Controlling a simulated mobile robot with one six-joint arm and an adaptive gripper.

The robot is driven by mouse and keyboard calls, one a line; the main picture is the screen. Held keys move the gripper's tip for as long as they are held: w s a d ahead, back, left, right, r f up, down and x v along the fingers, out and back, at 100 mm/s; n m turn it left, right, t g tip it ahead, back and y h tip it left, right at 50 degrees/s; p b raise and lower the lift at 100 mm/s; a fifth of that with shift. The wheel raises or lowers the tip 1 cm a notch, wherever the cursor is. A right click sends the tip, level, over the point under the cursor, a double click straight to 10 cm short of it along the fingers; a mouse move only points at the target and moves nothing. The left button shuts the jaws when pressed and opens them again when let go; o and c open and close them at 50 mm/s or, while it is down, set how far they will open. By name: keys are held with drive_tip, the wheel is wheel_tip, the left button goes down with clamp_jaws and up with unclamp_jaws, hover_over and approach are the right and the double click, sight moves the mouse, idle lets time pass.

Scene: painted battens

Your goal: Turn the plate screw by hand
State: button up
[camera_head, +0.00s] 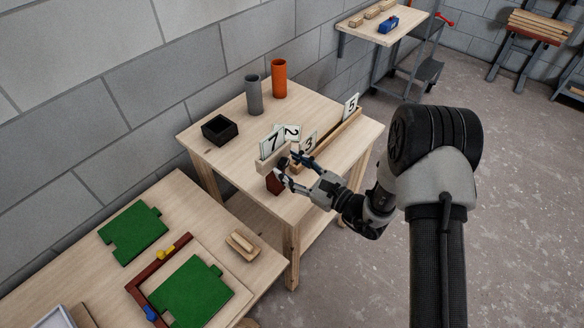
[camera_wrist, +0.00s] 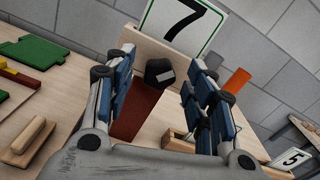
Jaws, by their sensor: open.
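A black knob (camera_wrist: 158,72) with a pale mark on its face, apparently the plate screw, sits in front of an upright wooden board (camera_wrist: 130,38) that bears a white number 7 plate (camera_wrist: 182,22). The number 7 plate also shows in the head view (camera_head: 270,144). A dark red-brown block (camera_wrist: 135,115) lies below and in front of the knob. My gripper (camera_wrist: 160,62) is open, its blue-padded fingers on either side of the knob in the wrist view. I cannot tell whether they touch it. In the head view my gripper (camera_head: 290,168) is at the table's front edge and hides most of the knob.
Number plates 2 (camera_head: 292,132), 3 (camera_head: 309,143) and 5 (camera_head: 351,106) stand close by. A black box (camera_head: 220,130), a grey cylinder (camera_head: 253,96) and an orange cylinder (camera_head: 279,78) stand further back. A lower table with green boards (camera_head: 132,232) is at the left.

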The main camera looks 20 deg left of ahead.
drive_tip(key=shift+c, duration=0.2)
drive_tip(key=c, duration=1)
